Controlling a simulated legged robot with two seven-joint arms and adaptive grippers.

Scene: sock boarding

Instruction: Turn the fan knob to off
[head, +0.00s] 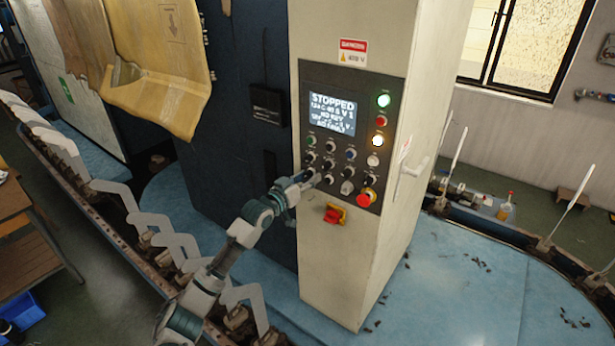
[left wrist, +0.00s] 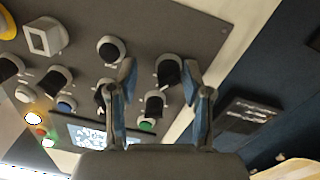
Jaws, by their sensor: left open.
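The grey control panel (head: 350,130) on the cream cabinet carries several dark knobs in rows. The labels are too small to read, so I cannot tell which one is the fan knob. My left gripper (head: 306,178) is at the panel's lower left edge. In the left wrist view the open left gripper (left wrist: 159,68) has its two fingers on either side of one black-and-grey knob (left wrist: 168,72). I cannot tell whether they touch it. Its pointer position is not clear. My right gripper is in neither view.
The lit screen (head: 332,113) reads STOPPED. A red push button (head: 365,199) and a red rotary switch (head: 334,215) are close below and right of my gripper. More knobs (left wrist: 105,95) sit beside the fingers. White sock-form boards (head: 150,221) line the machine's left side.

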